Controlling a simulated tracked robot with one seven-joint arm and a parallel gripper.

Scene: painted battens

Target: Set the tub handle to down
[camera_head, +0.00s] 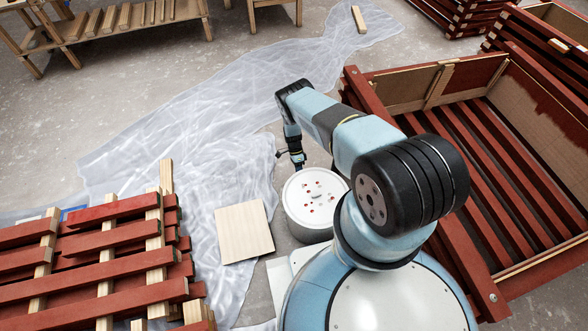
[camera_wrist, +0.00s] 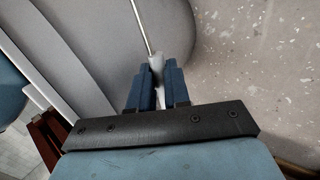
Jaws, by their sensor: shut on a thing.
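The tub (camera_head: 311,222) is white and round and stands on the floor just left of my base. Its top (camera_head: 316,191) is pale with several red marks. My gripper (camera_head: 298,163) is at the tub's far edge in the head view. In the wrist view my gripper (camera_wrist: 158,84) has its blue fingers closed on the pale grip of the tub handle (camera_wrist: 156,63). A thin metal wire of the handle runs up from the grip, in front of the grey curved tub side. The rest of the handle is hidden or too small to tell in the head view.
A light wooden board (camera_head: 244,232) lies left of the tub on crumpled plastic sheeting (camera_head: 200,150). Red-painted battens (camera_head: 100,270) are stacked at lower left. A large red slatted crate (camera_head: 352,88) stands at right, close to my arm. A wooden bench (camera_head: 90,40) is at the back left.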

